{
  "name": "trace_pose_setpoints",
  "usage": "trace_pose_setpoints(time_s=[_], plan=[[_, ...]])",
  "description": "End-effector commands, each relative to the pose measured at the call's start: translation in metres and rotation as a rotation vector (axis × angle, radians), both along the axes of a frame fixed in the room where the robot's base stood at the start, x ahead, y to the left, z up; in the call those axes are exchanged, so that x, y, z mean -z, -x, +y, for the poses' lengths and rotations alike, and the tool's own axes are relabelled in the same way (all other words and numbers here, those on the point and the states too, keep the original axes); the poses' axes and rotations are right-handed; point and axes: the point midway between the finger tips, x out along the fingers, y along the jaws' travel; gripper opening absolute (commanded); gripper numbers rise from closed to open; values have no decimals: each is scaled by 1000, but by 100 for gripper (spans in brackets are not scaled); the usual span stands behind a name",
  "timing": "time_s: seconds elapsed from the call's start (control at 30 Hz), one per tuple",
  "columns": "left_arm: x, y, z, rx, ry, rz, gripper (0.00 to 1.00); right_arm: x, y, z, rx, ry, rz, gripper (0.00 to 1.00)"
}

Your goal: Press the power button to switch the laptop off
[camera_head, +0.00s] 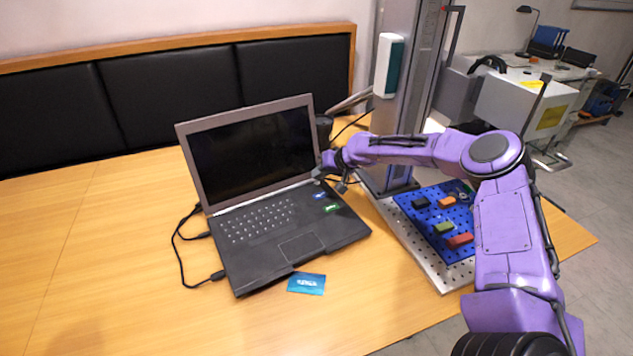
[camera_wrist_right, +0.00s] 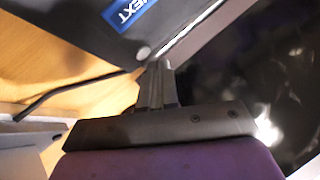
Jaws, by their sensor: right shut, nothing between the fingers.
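The open laptop (camera_head: 290,243) stands on the wooden table with a dark screen (camera_head: 255,152). Its far right keyboard corner is partly hidden by my right gripper (camera_head: 322,173). In the right wrist view, a small round silver button (camera_wrist_right: 143,53) shows on the laptop deck near the hinge. My right gripper (camera_wrist_right: 159,66) is shut and empty, with its fingertips just beside the button. I cannot tell whether they touch it. My left gripper is not in view.
A blue pegboard (camera_head: 437,226) with several coloured blocks lies right of the laptop, by the grey column. A blue card (camera_head: 307,284) lies in front of the laptop. Black cables (camera_head: 181,262) run along its left side. The table's left part is clear.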

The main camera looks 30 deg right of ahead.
Motion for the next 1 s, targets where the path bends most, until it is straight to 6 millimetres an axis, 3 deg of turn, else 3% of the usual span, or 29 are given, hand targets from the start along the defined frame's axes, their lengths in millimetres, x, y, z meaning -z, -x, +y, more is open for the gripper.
trace_pose_setpoints(time_s=[0.57, 1.0], plan=[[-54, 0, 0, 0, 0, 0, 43, -61, 0, 0, 0, 0, 0, 0], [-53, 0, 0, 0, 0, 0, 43, -60, 0, 0, 0, 0, 0, 0]])
